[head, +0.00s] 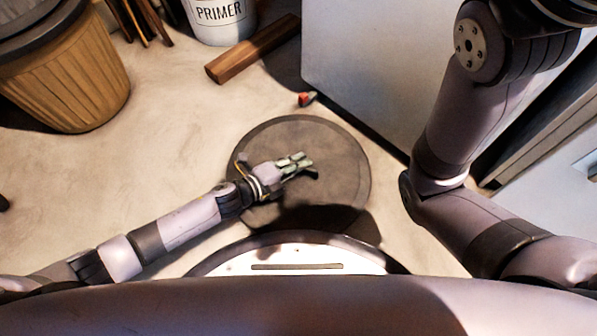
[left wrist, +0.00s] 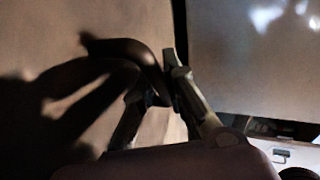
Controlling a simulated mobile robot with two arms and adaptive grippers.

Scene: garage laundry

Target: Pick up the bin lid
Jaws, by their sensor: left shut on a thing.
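The bin lid (head: 345,155) is a dark, round disc in the middle of the head view, in front of my base. My left gripper (head: 303,163) reaches over it from the left. In the left wrist view, a dark curved handle (left wrist: 142,52) sits at the fingertips of my left gripper (left wrist: 166,80), which is shut on it. The gripper covers most of the handle in the head view. I cannot tell whether the lid touches the floor. My right arm shows at the right, but its gripper is out of view.
A ribbed, tan bin (head: 70,85) stands at the upper left. A primer bucket (head: 220,22) and a wooden block (head: 252,48) are at the top. A small red object (head: 306,99) lies beyond the lid. A pale appliance (head: 375,70) stands close on the right.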

